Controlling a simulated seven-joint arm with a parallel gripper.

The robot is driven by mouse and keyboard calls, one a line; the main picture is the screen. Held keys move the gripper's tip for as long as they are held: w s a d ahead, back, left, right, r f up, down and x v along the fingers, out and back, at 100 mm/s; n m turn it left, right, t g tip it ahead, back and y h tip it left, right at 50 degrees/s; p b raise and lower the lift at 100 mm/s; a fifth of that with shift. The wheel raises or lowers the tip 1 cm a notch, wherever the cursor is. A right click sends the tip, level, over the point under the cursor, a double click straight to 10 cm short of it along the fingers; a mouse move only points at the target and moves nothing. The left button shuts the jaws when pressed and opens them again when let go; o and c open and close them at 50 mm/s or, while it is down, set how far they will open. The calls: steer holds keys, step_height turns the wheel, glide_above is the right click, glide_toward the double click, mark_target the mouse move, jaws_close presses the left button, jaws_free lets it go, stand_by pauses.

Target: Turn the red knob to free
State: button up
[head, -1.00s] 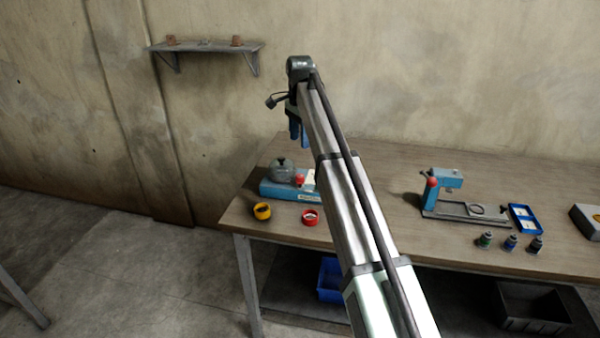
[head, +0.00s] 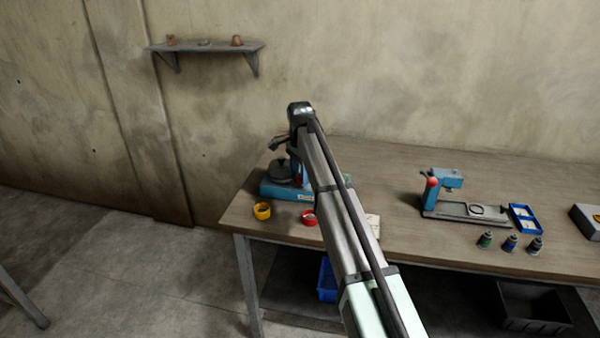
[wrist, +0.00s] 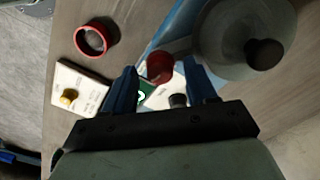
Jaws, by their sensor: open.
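The red knob (wrist: 160,65) shows in the wrist view on the blue machine, beside a green and white label (wrist: 152,95). My gripper (wrist: 161,68) is open. Its two blue fingers point down on either side of the knob in the picture; I cannot tell whether they touch it or how far above it they are. In the head view my gripper (head: 297,172) is over the right part of the blue machine (head: 285,191), and my arm hides the knob. A grey domed lid (wrist: 240,35) with a dark top knob is right of the fingers.
A red ring (wrist: 95,39) and a white card (wrist: 70,85) with a brass-coloured knob lie left of the fingers. Another blue machine (head: 437,190), small bottles (head: 511,242) and a blue tray (head: 525,217) stand farther right.

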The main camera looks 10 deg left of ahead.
steer(key=c, duration=1.1)
steer(key=shift+o, duration=0.2)
steer(key=n, duration=0.4)
steer(key=shift+n, duration=0.4)
steer(key=n, duration=0.4)
steer(key=shift+n, duration=0.3)
steer(key=n, duration=0.4)
steer(key=shift+n, duration=2.2)
